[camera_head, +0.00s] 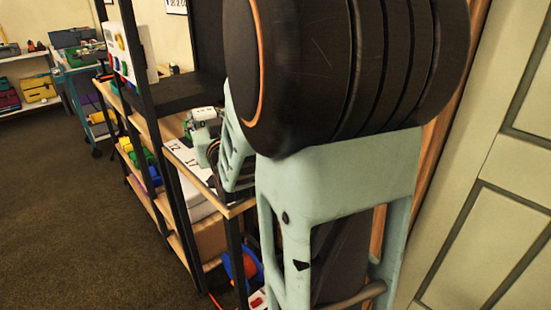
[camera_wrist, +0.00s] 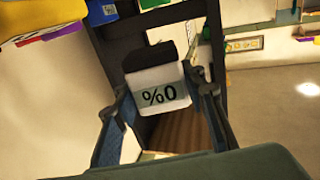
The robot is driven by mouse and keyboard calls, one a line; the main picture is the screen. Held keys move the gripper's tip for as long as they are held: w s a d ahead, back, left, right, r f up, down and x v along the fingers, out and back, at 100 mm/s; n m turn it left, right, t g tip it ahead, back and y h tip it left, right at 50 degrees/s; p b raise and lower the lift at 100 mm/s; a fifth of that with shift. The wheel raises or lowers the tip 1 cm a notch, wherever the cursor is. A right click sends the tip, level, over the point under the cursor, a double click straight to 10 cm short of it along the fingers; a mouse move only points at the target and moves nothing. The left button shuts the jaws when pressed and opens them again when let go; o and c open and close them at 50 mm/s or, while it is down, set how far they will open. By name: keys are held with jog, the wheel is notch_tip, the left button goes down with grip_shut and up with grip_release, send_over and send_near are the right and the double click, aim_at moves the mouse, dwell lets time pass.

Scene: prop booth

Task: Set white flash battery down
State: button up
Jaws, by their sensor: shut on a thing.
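A white battery (camera_wrist: 160,98) with a black end and dark "%0" marking is between the two fingers of my gripper (camera_wrist: 163,90) in the wrist view. The gripper is shut on it, and it sits slightly tilted in the picture. A brown wooden surface (camera_wrist: 182,130) shows behind and below it. Whether the battery touches that surface I cannot tell. In the head view my arm hides much of the area around the gripper, and I cannot clearly make out the battery there.
A black-framed shelf rack (camera_head: 178,150) with wooden boards stands left of my arm. A white box (camera_head: 190,178) with dark numbers lies on one board. Coloured items (camera_head: 140,160) fill a lower board. A panelled pale door (camera_head: 490,200) is close at right. Open carpet (camera_head: 70,220) lies at left.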

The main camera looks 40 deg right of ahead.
jog(key=s+d+r+m+h, duration=0.1)
jog(key=s+d+r, duration=0.2)
jog(key=d, duration=0.2)
jog(key=d+f+b, duration=0.1)
jog(key=d+f, duration=0.2)
jog(key=s+d+f+b, duration=0.1)
jog(key=d+f, duration=0.2)
jog(key=d, duration=0.1)
jog(key=s+d+f, duration=0.1)
jog(key=d+f, duration=0.1)
jog(key=d, duration=0.2)
jog(key=shift+d+f+b, duration=0.25)
jog(key=shift+f+b, duration=0.15)
jog(key=shift+d+f, duration=0.25)
jog(key=shift+f, duration=0.1)
jog(key=f+b, duration=0.1)
jog(key=f, duration=0.2)
jog(key=shift+s+d+f+b, duration=0.1)
jog(key=shift+d+f+b, duration=0.1)
jog(key=shift+f+b, duration=0.15)
jog(key=shift+r, duration=0.1)
